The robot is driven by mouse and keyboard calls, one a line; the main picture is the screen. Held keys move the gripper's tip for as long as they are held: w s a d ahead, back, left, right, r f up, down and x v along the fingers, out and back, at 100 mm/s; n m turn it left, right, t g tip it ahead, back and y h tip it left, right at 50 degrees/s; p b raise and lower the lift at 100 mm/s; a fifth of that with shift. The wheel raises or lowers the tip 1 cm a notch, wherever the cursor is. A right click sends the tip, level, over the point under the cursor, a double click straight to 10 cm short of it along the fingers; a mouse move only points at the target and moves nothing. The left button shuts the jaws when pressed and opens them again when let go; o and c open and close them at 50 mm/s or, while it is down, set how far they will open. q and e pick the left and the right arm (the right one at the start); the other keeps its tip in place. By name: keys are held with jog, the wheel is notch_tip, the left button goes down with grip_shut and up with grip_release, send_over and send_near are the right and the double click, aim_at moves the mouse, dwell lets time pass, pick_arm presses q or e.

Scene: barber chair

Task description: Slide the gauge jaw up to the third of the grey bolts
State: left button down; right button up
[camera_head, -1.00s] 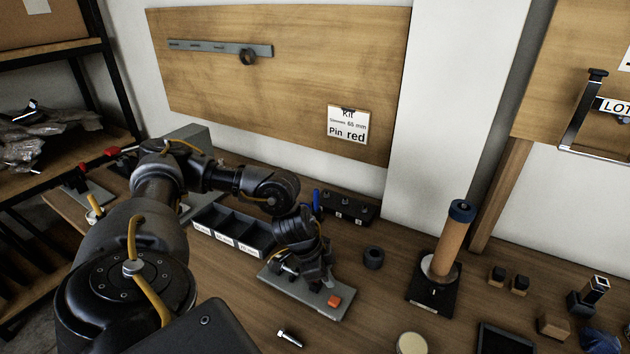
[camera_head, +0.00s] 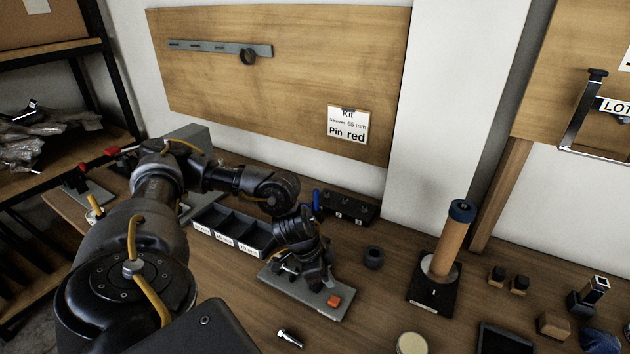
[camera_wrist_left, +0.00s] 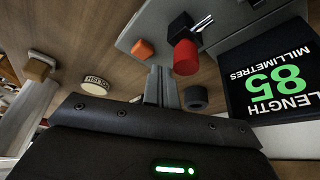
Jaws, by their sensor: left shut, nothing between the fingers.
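The gauge is a grey plate (camera_head: 330,302) on the bench with an orange button (camera_head: 334,301); the plate (camera_wrist_left: 228,22) also shows in the left wrist view. Its display (camera_wrist_left: 270,85) reads length 85 millimetres. A silver bolt (camera_wrist_left: 203,23) lies at the gauge beside a black block (camera_wrist_left: 180,25) and a red cylinder (camera_wrist_left: 186,57); I cannot tell which part is the sliding jaw. Another grey bolt (camera_head: 290,338) lies loose on the bench in front. My left gripper (camera_head: 318,284) is over the gauge, shut and empty, its fingers (camera_wrist_left: 161,85) close to the red cylinder. Contact is unclear.
A black bin with compartments (camera_head: 262,252) stands behind the gauge. A dark ring (camera_head: 373,257) sits right of it, then a post on a black base (camera_head: 448,240). A black block with pegs (camera_head: 346,208) is behind. A round tin (camera_head: 411,343) is at the front.

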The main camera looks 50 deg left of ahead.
pick_arm(q)
jog(key=shift+a, duration=0.15)
dwell(0.5)
jog(key=shift+s+a, duration=0.2)
jog(key=shift+a, duration=0.4)
jog(key=shift+s+a, duration=0.2)
jog(key=shift+a, duration=0.3)
jog(key=shift+s+a, duration=0.15)
jog(key=shift+a, duration=0.3)
jog(key=shift+d, duration=0.1)
dwell(0.4)
jog(key=shift+d+p, duration=0.25)
jog(key=shift+p, duration=0.15)
jog(key=shift+w+d, duration=0.1)
jog(key=shift+d, duration=0.15)
notch_tip(320, 180, up, 8)
jog(key=p, duration=0.9)
jog(key=shift+w, duration=0.1)
